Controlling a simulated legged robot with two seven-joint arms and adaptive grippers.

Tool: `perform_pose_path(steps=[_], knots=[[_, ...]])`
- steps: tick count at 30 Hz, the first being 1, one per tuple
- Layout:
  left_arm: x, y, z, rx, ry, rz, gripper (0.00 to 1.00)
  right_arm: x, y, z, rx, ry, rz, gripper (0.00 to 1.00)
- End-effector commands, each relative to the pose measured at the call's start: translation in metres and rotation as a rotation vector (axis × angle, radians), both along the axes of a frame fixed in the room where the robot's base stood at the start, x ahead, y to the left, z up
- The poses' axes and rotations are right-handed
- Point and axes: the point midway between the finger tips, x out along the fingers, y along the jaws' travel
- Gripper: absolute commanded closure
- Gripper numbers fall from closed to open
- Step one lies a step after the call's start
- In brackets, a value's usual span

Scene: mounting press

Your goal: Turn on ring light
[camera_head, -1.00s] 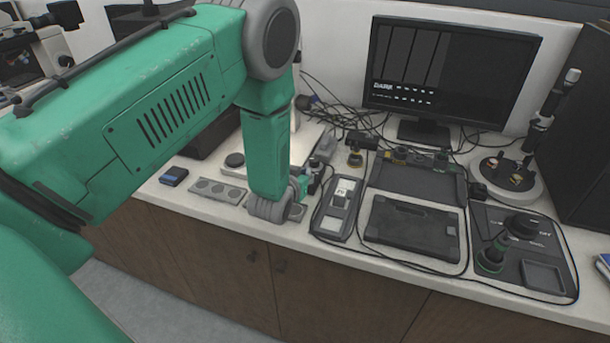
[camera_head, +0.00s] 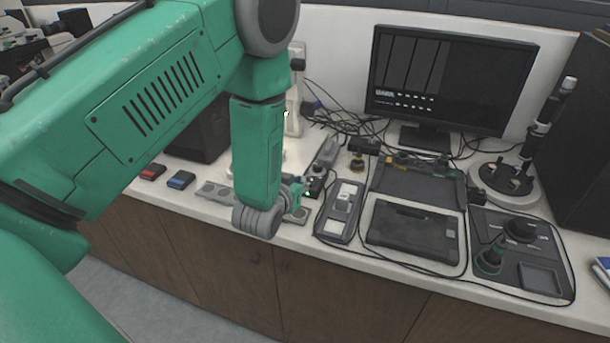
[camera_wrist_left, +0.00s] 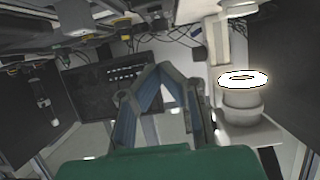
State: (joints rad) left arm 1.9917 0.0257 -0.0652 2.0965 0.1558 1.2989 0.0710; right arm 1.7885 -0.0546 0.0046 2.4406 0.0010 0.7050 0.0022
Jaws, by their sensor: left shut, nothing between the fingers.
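The ring light (camera_wrist_left: 243,79) glows bright white around its stand in the left wrist view. In the head view my arm hides most of it, and part of its white stand (camera_head: 294,100) shows behind the arm. A small dark control box (camera_head: 316,184) sits at the counter's front, with a tiny light at its near side. My left gripper (camera_head: 302,187) is at this box, mostly hidden by my wrist; contact cannot be told. In the left wrist view its fingers (camera_wrist_left: 157,70) come together, shut and empty. My right gripper is in neither view.
A grey tray with white pieces (camera_head: 341,209) lies right of the box. Beyond it are a dark flat case (camera_head: 412,232), a monitor (camera_head: 450,75) and a black control panel (camera_head: 540,245). Loose cables (camera_head: 345,118) run behind. Red (camera_head: 153,172) and blue (camera_head: 181,180) small boxes lie left.

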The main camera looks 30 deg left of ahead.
Motion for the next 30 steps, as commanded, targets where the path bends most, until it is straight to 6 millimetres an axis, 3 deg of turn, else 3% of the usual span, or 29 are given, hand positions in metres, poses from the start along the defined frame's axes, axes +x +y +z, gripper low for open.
perform_pose_path(steps=[7, 25, 28, 30], knots=[[-0.028, -0.006, 0.005, 0.000, -0.002, 0.000, 1.00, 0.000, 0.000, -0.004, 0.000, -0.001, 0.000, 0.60], [-0.030, -0.006, 0.005, 0.001, -0.002, 0.001, 1.00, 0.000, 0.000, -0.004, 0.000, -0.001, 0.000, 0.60], [-0.035, -0.009, -0.007, -0.002, 0.028, -0.006, 1.00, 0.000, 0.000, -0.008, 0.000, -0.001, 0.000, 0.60], [-0.047, -0.013, -0.030, -0.009, 0.090, -0.017, 1.00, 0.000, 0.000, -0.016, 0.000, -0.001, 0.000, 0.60]])
